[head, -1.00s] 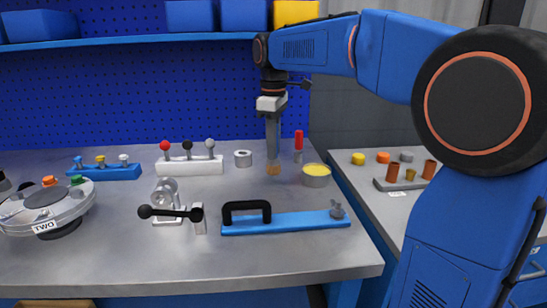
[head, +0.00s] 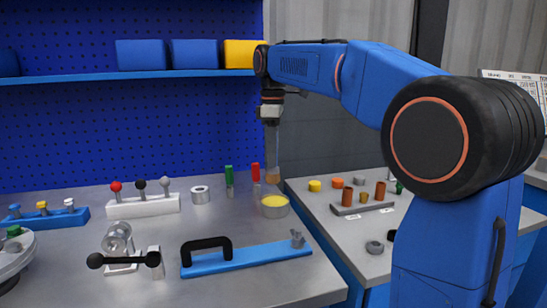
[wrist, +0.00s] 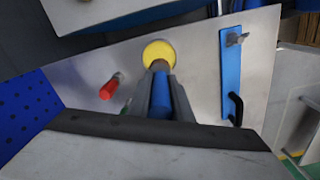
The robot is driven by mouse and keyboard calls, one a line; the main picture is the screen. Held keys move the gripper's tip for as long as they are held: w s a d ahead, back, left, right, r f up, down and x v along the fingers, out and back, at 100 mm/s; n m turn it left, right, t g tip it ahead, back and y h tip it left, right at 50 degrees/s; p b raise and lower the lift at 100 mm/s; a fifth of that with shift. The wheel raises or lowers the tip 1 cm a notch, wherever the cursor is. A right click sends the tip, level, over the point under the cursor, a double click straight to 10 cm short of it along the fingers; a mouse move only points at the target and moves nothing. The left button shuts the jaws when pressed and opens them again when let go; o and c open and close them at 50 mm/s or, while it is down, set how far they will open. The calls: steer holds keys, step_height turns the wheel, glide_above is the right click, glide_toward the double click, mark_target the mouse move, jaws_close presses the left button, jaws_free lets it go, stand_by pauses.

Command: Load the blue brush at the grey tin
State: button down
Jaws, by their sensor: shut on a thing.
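My gripper (head: 272,150) points straight down and is shut on the blue brush (wrist: 160,92). The brush's blue handle lies between the fingers in the wrist view, and its tan tip (head: 272,176) shows below them in the head view. The grey tin (head: 275,210), with yellow content, stands on the bench near its right edge. The brush tip is above the tin and looks apart from it. In the wrist view the tin's round yellow top (wrist: 159,50) lies just beyond the tip, partly covered by it.
A red-handled item (head: 255,173) and a green-handled item (head: 229,175) stand upright behind and left of the tin. A grey ring (head: 200,194) lies further left. A blue bar with a black handle (head: 250,259) lies in front. A second bench (head: 340,240) is at right.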

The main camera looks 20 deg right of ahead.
mark_target(275, 177)
steer(key=shift+d+f, duration=0.15)
steer(key=shift+d, duration=0.05)
steer(key=shift+d+f, duration=0.2)
steer(key=shift+f, duration=0.75)
steer(key=shift+a+f, duration=0.1)
steer(key=shift+f, duration=1.8)
steer(key=shift+f, duration=0.55)
steer(key=shift+r, duration=3.55)
